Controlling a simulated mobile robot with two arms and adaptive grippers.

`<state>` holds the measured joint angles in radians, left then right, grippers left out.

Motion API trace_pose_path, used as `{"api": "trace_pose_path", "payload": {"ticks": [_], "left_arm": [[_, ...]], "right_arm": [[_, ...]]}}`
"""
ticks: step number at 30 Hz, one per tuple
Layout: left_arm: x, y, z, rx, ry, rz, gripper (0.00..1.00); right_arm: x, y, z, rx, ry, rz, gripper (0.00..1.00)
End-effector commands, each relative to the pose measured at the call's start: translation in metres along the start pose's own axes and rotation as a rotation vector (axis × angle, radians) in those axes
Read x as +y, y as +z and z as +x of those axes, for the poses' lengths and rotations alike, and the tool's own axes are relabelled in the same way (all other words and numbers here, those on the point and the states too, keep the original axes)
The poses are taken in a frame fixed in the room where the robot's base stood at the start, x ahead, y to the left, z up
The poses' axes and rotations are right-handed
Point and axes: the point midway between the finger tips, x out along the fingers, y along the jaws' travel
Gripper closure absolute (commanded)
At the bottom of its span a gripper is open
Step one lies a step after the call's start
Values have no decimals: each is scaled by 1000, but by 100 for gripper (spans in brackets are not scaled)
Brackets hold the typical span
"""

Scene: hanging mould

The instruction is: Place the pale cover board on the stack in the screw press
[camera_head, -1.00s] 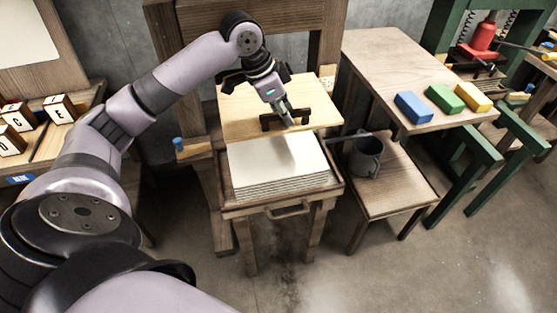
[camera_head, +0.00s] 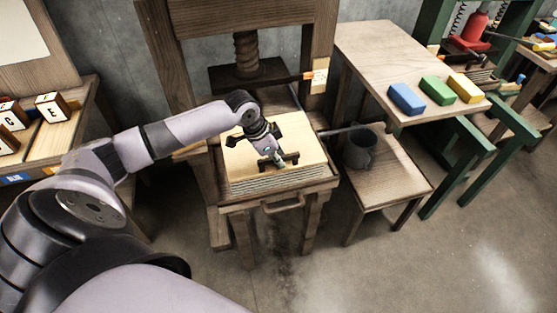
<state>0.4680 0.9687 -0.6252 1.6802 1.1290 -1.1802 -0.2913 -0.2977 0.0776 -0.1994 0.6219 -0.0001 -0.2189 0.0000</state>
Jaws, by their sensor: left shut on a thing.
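The pale cover board (camera_head: 241,161) lies over the stack (camera_head: 285,181) in the screw press (camera_head: 247,52). It covers the stack's white top, so only layered edges show along the front. I cannot tell whether board and stack touch. A dark handle (camera_head: 291,157) stands on the board. My left gripper (camera_head: 279,160) is shut on this handle, above the middle of the board. The press's wooden screw and dark plate (camera_head: 235,77) are raised behind the board. My right gripper is not in view.
Lettered blocks (camera_head: 53,107) sit on a bench at left. Open floor lies in front.

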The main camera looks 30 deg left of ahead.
Motion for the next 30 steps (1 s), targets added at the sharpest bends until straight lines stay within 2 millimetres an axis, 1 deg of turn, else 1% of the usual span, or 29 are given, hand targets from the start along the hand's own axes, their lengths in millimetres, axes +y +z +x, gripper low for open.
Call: {"api": "trace_pose_path", "payload": {"ticks": [1,3,12,13,21,30], "left_arm": [[0,2,5,1,0,-1,100],[0,3,8,3,-1,0,100],[0,4,10,3,-1,0,100],[0,4,11,1,0,0,87],[0,4,10,1,0,0,69],[0,4,10,1,0,0,69]], "right_arm": [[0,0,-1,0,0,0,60],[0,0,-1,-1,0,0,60],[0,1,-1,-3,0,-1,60],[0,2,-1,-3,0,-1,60],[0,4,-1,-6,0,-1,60],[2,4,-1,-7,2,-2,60]]}}
